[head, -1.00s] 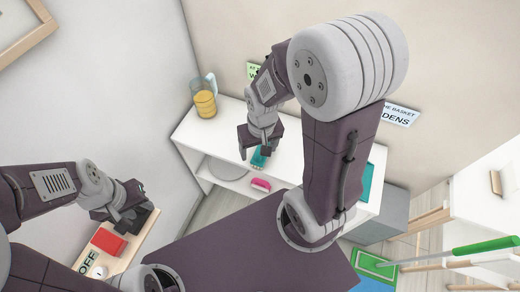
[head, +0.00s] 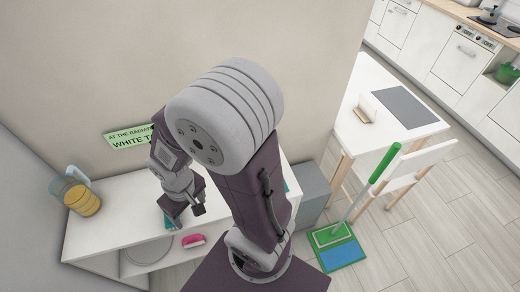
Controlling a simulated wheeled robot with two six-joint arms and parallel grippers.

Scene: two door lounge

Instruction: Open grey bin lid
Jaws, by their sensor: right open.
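The grey bin (head: 314,186) stands on the floor at the right end of the white shelf unit. Its flat grey top looks closed, and my right arm hides part of its left side. My right gripper (head: 194,212) is open over the front of the white shelf unit, well to the left of the bin. It is close to a small teal item (head: 169,222), and I cannot tell if they touch. My left gripper is not in view.
A white table (head: 365,85) stands behind.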

